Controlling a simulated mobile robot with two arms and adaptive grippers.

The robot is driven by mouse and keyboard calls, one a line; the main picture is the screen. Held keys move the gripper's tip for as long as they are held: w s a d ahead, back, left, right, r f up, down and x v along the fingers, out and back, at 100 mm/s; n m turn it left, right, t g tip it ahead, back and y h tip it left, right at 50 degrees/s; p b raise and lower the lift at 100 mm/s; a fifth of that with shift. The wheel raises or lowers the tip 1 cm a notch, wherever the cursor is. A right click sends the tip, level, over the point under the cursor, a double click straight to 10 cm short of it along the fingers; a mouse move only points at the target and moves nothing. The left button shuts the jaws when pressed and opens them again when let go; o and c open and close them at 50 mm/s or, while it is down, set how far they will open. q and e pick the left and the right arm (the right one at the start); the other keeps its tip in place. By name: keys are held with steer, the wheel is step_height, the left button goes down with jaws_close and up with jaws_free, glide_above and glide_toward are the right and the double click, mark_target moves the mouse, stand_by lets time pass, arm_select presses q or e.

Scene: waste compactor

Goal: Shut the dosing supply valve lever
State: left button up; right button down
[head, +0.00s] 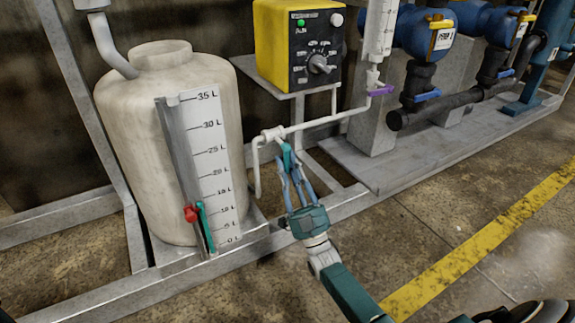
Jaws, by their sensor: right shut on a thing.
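The teal valve lever (287,156) sits on the white pipe valve (272,134) between the tank and the yellow pump. It points down and toward me, across the white pipe run that goes right. My right gripper (288,171) comes up from below, with its two fingers closed around the lower part of this lever. The fingers hide the lever's lower end. My left gripper is not in view.
A yellow dosing pump (290,45) stands behind. A purple lever (380,91) is up right. Grey frame rails (240,250) run below.

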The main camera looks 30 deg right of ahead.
mark_target(288, 144)
steer(key=shift+a, duration=0.1)
steer(key=c, duration=1.5)
jaws_free()
steer(key=shift+r, duration=0.2)
step_height(288, 144, up, 10)
steer(key=shift+f, duration=0.25)
